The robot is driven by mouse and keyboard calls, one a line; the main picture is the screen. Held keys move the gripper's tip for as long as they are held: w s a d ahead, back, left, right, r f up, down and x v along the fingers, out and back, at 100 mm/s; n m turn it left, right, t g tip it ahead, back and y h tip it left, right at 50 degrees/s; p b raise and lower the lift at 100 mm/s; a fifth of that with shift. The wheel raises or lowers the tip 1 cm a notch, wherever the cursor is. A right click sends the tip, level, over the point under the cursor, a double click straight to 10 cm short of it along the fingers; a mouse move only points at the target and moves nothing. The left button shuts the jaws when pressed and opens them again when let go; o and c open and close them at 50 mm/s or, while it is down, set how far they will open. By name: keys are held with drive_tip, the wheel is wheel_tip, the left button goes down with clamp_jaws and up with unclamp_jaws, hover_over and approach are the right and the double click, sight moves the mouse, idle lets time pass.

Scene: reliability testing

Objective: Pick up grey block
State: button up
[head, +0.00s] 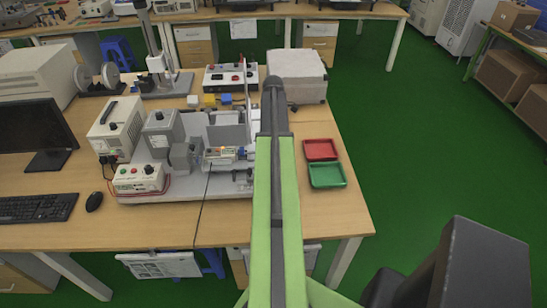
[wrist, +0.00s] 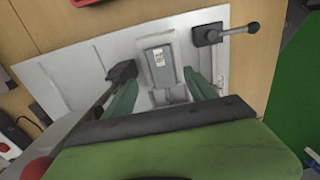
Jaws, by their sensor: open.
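A grey block (wrist: 160,64) with a small pale label shows in the middle of the wrist view. It sits on a light grey plate (wrist: 80,68). My gripper (wrist: 160,84) is open, its two green fingers spread to the left and right of the near part of the block. No contact between fingers and block can be made out. In the head view my green arm reaches over the table and hides my gripper; I cannot make out the grey block there.
A black lever (wrist: 235,32) on a mount stands right of the block. In the head view, a test machine (head: 224,158) lies left of my arm. A red tray (head: 320,149) and a green tray (head: 327,175) lie to its right. A light box (head: 297,72) stands behind.

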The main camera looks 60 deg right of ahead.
drive_tip(key=f+b, duration=0.5)
drive_tip(key=shift+a+f, duration=0.15)
drive_tip(key=shift+a, duration=0.1)
drive_tip(key=shift+r, duration=0.2)
drive_tip(key=shift+c, duration=0.3)
clamp_jaws()
